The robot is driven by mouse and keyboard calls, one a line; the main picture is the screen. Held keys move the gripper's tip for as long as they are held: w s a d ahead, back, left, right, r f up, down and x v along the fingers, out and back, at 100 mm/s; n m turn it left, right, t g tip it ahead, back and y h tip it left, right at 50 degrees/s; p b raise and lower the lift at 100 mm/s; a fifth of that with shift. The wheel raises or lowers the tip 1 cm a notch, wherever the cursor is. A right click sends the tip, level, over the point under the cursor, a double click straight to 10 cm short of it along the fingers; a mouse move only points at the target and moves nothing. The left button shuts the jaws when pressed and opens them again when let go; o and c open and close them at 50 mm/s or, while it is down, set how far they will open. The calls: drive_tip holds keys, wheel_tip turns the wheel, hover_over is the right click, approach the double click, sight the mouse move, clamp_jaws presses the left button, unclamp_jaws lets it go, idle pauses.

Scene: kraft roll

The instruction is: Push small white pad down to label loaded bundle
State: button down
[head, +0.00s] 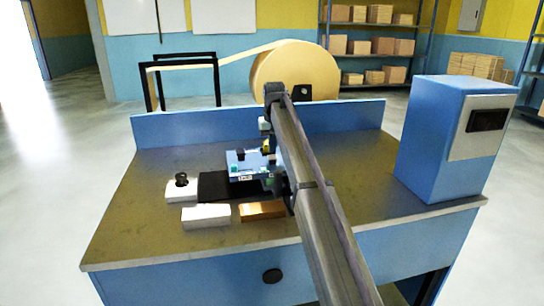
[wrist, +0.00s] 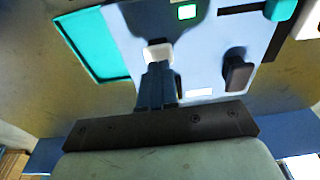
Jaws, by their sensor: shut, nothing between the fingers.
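The small white pad (wrist: 157,50) shows in the wrist view on the light blue face of the labelling machine (wrist: 205,55). My gripper (wrist: 156,68) is shut and empty, with its fingertips at the pad's near edge, overlapping it in the picture. I cannot tell whether they press on it. In the head view the blue machine (head: 240,160) stands mid-table, and my arm hides its right side and the pad. A loaded bundle cannot be made out clearly.
A green-lit display (wrist: 187,12), a dark knob (wrist: 237,70) and a teal-edged panel (wrist: 92,40) lie around the fingers. A white block (head: 206,215), a copper-brown block (head: 262,210) and a black-knobbed white block (head: 181,190) sit in front. A blue cabinet (head: 450,140) stands right.

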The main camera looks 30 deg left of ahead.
sight(272, 156)
drive_tip(key=shift+f, duration=1.55)
drive_tip(key=shift+r, duration=3.55)
drive_tip(key=shift+s, duration=0.1)
